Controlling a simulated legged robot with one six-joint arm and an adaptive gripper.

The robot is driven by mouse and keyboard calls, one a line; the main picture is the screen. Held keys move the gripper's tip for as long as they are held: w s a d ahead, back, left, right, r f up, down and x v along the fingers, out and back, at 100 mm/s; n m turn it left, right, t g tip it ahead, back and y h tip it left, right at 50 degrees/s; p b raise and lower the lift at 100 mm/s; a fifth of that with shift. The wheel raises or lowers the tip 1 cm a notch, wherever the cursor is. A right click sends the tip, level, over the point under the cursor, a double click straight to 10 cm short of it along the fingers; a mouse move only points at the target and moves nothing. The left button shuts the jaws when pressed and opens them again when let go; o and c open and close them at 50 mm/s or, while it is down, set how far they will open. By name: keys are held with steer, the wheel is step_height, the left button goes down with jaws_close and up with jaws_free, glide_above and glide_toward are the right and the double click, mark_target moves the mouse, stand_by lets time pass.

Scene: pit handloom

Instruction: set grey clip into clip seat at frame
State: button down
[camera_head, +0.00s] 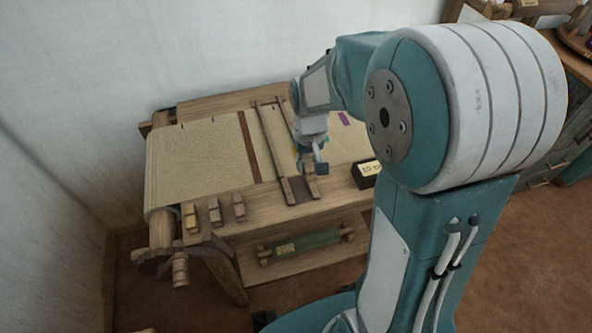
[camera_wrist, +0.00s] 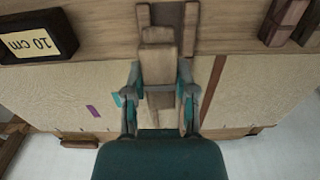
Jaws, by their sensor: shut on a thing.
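My gripper (camera_head: 316,161) is over the right part of the loom, at the near end of the wooden frame bars (camera_head: 273,143). In the wrist view my gripper (camera_wrist: 159,74) is shut on a pale grey-brown block, which looks like the grey clip (camera_wrist: 157,62). The clip points toward a dark slotted wooden piece (camera_wrist: 145,16), likely the clip seat at the frame. The clip overlaps the slot's near end in the picture; whether it touches or sits in it I cannot tell. In the head view the clip (camera_head: 310,184) is partly hidden by my fingers.
A black "10 cm" block (camera_wrist: 36,37) lies beside the frame, also in the head view (camera_head: 367,174). A yellowish clip (camera_head: 191,219), a greenish one (camera_head: 214,211) and a reddish one (camera_head: 238,207) stand on the front beam. A green roller (camera_head: 306,242) lies on the lower shelf.

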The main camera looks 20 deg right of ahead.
glide_above(296, 181)
step_height(296, 181, down, 6)
steer(key=shift+s+d+r, duration=0.1)
steer(key=shift+f, duration=1.6)
steer(key=shift+f, duration=0.6)
steer(key=shift+c, duration=2.1)
jaws_free()
steer(key=shift+r, duration=0.1)
step_height(296, 181, up, 13)
steer(key=s+r+t, duration=0.2)
steer(key=s+r, duration=0.4)
steer(key=s, duration=0.4)
steer(key=s+r+t, duration=0.3)
steer(key=s+r, duration=0.3)
steer(key=s, duration=0.4)
steer(key=shift+s+t, duration=0.3)
steer(key=shift+s, duration=0.05)
